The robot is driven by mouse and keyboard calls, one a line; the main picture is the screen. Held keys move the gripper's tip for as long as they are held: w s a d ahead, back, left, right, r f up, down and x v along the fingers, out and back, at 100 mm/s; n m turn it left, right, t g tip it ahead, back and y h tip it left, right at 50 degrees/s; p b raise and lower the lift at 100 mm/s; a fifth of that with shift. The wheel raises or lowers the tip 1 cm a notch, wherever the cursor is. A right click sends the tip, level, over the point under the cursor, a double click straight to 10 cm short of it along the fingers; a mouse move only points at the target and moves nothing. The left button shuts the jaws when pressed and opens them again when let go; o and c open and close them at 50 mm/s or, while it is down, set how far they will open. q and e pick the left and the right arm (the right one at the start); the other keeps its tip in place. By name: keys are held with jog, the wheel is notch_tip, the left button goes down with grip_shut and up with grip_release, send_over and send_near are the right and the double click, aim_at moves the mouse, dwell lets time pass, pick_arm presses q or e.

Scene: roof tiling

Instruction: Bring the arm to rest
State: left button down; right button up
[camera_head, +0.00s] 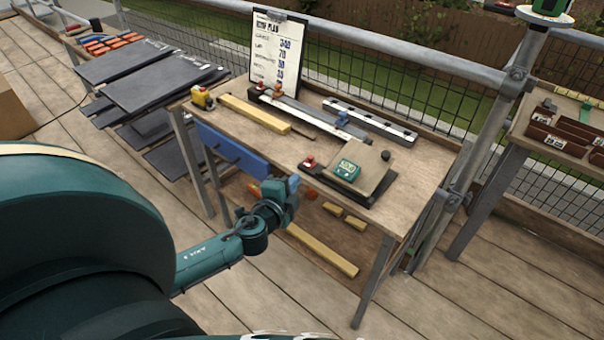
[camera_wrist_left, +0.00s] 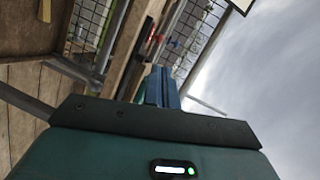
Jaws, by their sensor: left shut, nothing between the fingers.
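My left arm (camera_head: 210,262) reaches in from the left in the head view, dark green. My left gripper (camera_head: 293,184) is in front of the near side of the wooden workbench (camera_head: 400,205). In the left wrist view its blue fingers (camera_wrist_left: 162,88) are together, with nothing between them. I cannot tell exactly how far the gripper is from the bench edge. My right gripper is not in view.
On the bench are a clipboard (camera_head: 278,50), a long rail tool (camera_head: 320,118), yellow battens (camera_head: 255,113) and a green device (camera_head: 347,170) on a brown sheet. Dark slates (camera_head: 160,80) lie at the left. A metal mesh railing (camera_head: 400,85) runs behind. Deck boards show at front right.

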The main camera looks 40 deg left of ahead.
pick_arm(q)
jog(key=s+d+f+n+g+h+p, duration=0.1)
jog(key=s+d+f+n+g+h, duration=0.1)
jog(key=s+d+n, duration=0.3)
jog(key=s+d+f+n+g+h+p, duration=0.1)
jog(key=s+d+f+n+g+h, duration=0.2)
jog(key=s+d, duration=1)
jog(key=d+n+h, duration=0.1)
jog(key=d+n, duration=0.1)
jog(key=shift+s+n+p, duration=0.25)
jog(key=shift+n+p, duration=0.05)
